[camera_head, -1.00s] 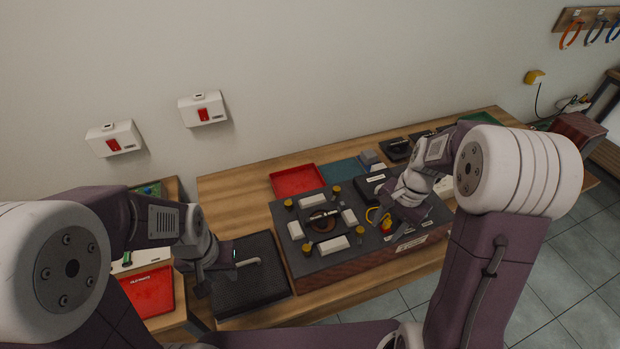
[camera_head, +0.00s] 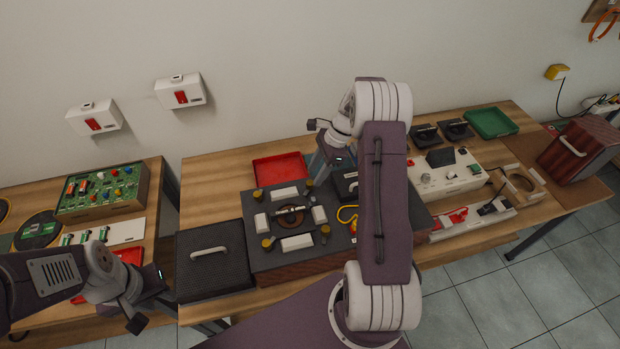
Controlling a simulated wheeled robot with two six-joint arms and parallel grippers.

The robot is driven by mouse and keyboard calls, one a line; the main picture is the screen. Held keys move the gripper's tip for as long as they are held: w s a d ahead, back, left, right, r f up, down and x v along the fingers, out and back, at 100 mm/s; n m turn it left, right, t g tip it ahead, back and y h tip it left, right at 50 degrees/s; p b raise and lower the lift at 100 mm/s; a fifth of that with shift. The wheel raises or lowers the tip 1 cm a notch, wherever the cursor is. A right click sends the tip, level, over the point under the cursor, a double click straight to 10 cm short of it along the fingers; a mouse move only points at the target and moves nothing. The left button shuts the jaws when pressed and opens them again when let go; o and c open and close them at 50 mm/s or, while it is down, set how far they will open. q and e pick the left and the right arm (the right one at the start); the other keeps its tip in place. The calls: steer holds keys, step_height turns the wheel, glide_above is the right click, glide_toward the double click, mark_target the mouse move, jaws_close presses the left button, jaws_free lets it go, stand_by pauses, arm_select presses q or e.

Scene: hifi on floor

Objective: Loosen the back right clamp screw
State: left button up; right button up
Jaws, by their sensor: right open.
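The dark-topped hi-fi unit (camera_head: 280,256) sits on the wooden table. Brass-coloured clamp screws show at its corners: back left (camera_head: 257,195), front left (camera_head: 267,244) and front right (camera_head: 325,231). The back right clamp screw (camera_head: 309,184) is small and partly hidden beside my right gripper (camera_head: 314,178). My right gripper is open and points down at that back right corner. Whether its fingers touch the screw I cannot tell. My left gripper (camera_head: 160,302) hangs at the lower left, away from the unit, and its jaw opening is unclear.
White blocks and a round dark disc lie between the screws. A red tray (camera_head: 281,168) stands behind the unit, and a dark lid with a handle (camera_head: 213,262) lies to its left. My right arm hides the unit's right part. A white device (camera_head: 447,176) stands further right.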

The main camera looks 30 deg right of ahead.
mark_target(310, 182)
steer(key=x, duration=0.3)
steer(key=shift+a+f, duration=0.25)
steer(key=shift+f, duration=0.2)
steer(key=shift+d, duration=0.1)
jaws_close()
